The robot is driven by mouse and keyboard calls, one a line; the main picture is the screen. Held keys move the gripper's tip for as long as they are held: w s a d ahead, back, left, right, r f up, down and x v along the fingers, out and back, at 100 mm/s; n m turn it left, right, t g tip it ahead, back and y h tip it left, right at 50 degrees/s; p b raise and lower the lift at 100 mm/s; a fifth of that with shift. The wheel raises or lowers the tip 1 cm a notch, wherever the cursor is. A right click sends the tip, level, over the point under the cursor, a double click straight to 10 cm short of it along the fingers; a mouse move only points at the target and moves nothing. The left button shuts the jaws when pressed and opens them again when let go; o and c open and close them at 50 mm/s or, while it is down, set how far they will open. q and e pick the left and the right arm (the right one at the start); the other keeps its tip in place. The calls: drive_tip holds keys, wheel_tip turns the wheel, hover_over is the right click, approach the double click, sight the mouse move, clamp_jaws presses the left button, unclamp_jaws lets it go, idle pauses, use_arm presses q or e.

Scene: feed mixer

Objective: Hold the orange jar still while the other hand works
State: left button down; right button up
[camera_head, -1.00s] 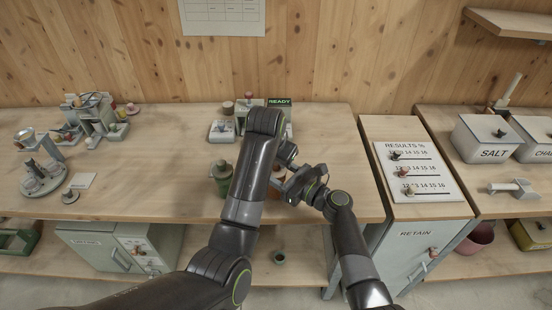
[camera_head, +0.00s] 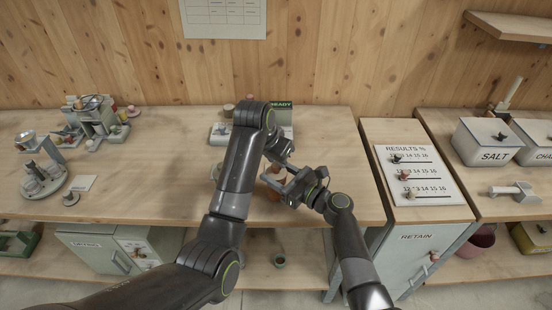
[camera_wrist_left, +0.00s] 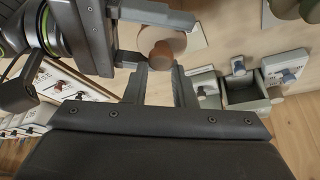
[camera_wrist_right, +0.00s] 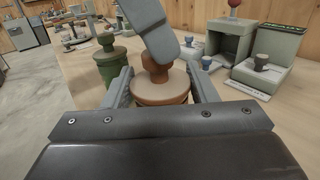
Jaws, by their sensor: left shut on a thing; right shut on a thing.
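The orange jar (camera_wrist_right: 163,99) stands on the bench between the fingers of my right gripper (camera_wrist_right: 160,90), which is shut on its sides. The jar has a paler round lid with a brown knob (camera_wrist_left: 160,56). My left gripper (camera_wrist_left: 160,75) comes down from above and is shut on that knob. In the right wrist view a left finger covers the knob's top. In the head view the jar (camera_head: 271,178) is mostly hidden by my two arms. I cannot tell whether the lid is loose from the jar.
A green jar (camera_wrist_right: 108,62) stands close to the orange jar, beside my right gripper. The results board (camera_head: 416,172) lies to the right.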

use_arm(q)
drive_tip(key=shift+w+d+r, duration=0.15)
drive_tip(key=shift+d+r, duration=0.1)
drive_tip(key=shift+r, duration=0.3)
use_arm(e)
drive_tip(key=shift+s+d+f+h, duration=0.2)
drive_tip(key=shift+f+h, duration=0.1)
drive_tip(key=shift+f, duration=0.35)
use_arm(q)
drive_tip(key=c, duration=1.6)
unclamp_jaws()
drive_tip(key=o, duration=0.5)
drive_tip(key=shift+f, duration=0.2)
use_arm(e)
drive_tip(key=shift+r, duration=0.15)
drive_tip(key=shift+w+a+r, duration=0.15)
drive_tip(key=shift+r, duration=0.05)
drive_tip(key=o, duration=1.5)
drive_tip(key=shift+c, duration=0.2)
use_arm(q)
drive_tip(key=v, duration=0.7)
drive_tip(key=shift+s+a, duration=0.15)
drive_tip(key=shift+s, duration=0.05)
